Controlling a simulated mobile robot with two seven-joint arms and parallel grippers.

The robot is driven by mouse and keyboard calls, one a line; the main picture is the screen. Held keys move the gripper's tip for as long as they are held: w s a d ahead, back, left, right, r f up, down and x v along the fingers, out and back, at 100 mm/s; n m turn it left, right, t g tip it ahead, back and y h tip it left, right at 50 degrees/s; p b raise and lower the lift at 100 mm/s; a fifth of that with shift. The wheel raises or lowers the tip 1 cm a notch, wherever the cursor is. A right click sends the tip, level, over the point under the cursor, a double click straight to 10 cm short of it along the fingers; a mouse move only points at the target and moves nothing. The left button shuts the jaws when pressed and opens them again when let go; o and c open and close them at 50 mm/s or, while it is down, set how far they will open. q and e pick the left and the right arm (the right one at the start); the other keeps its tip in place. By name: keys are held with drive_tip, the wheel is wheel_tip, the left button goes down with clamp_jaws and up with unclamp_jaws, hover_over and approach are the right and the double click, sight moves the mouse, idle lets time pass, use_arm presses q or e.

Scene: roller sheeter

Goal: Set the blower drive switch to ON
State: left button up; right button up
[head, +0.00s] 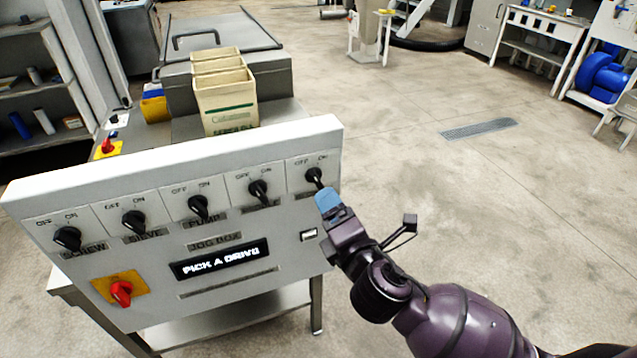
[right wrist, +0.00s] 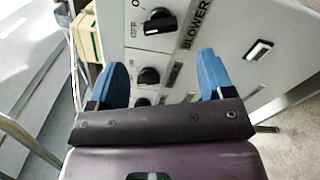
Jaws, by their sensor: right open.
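The blower drive switch is the black rotary knob (head: 314,175) at the right end of the panel row in the head view, under OFF and ON marks. In the right wrist view the blower knob (right wrist: 160,20) is near the top, beside its BLOWER label; its pale pointer mark seems to be on the OFF side. My right gripper (head: 328,200) is just below this knob in the head view and covers its label there. Its blue fingers are apart with nothing between them in the right wrist view (right wrist: 163,76). My left gripper is out of view.
Several similar knobs, including the pump knob (head: 199,206), line the white control panel (head: 170,160). A display (head: 221,262) reads PICK A DRIVE. A red switch (head: 121,291) is at lower left. Cartons (head: 226,95) stand behind the panel. Floor right of it is clear.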

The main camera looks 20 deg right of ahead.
sight(318, 184)
drive_tip(key=w, duration=0.7)
drive_tip(key=shift+w+a, duration=0.1)
drive_tip(key=shift+w, duration=0.2)
drive_tip(key=shift+w+b, duration=0.3)
drive_tip(key=shift+w, duration=0.2)
drive_tip(key=c, duration=0.9)
